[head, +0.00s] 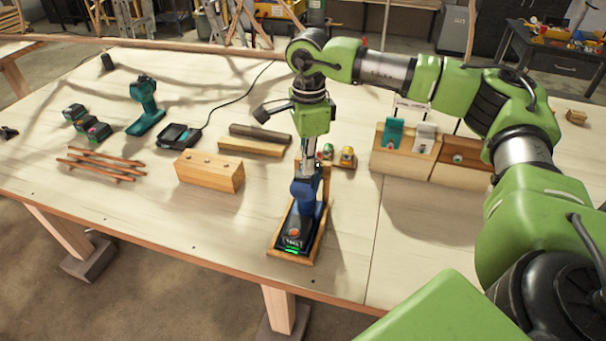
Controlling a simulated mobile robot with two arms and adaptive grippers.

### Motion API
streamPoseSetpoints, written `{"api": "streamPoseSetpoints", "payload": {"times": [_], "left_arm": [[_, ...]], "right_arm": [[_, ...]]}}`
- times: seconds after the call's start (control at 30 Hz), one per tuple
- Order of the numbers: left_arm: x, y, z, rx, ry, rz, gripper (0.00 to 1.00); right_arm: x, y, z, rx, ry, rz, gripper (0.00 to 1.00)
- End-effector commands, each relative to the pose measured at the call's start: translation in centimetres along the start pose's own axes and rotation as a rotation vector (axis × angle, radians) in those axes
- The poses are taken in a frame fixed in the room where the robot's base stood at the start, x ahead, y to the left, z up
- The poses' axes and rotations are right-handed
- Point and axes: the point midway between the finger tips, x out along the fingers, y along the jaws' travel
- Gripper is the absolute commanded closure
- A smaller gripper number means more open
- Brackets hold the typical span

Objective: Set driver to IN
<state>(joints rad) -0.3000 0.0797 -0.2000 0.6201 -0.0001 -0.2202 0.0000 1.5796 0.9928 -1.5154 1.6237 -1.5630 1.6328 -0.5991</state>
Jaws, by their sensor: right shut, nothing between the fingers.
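A blue driver (306,192) with a black base (294,232) sits in a wooden cradle (322,232) near the front middle of the table. A green light and an orange-red spot show on its base. My right gripper (309,166) points down from above at the upper end of the blue driver. It is shut with nothing between its fingers; whether it touches the driver I cannot tell. The direction switch and its setting are too small or hidden to make out. A teal driver (146,104) stands further back on the left. My left gripper is not in view.
A wooden block with holes (210,171) stands left of the cradle. Behind are dark and light bars (252,147), a charger (179,136) with a cord, and battery packs (98,132). Thin laths (95,166) lie left. Wooden blocks with clips (405,158) stand right. The front-left table is clear.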

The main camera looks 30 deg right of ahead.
Motion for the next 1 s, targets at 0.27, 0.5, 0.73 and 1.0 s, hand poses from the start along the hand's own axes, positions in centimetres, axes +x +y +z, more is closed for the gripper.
{"api": "streamPoseSetpoints", "payload": {"times": [0.27, 0.5, 0.73, 1.0], "left_arm": [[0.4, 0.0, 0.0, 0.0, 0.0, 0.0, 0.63], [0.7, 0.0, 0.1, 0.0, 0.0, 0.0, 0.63], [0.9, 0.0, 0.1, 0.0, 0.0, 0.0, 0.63], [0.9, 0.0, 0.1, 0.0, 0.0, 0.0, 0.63]], "right_arm": [[0.5, 0.0, 0.0, 0.0, 0.0, 0.0, 1.0], [0.9, 0.0, 0.0, 0.0, 0.0, 0.0, 1.0], [1.2, 0.0, 0.0, 0.0, 0.0, 0.001, 1.0], [1.4, 0.1, 0.0, 0.0, 0.002, 0.004, 1.0]]}}
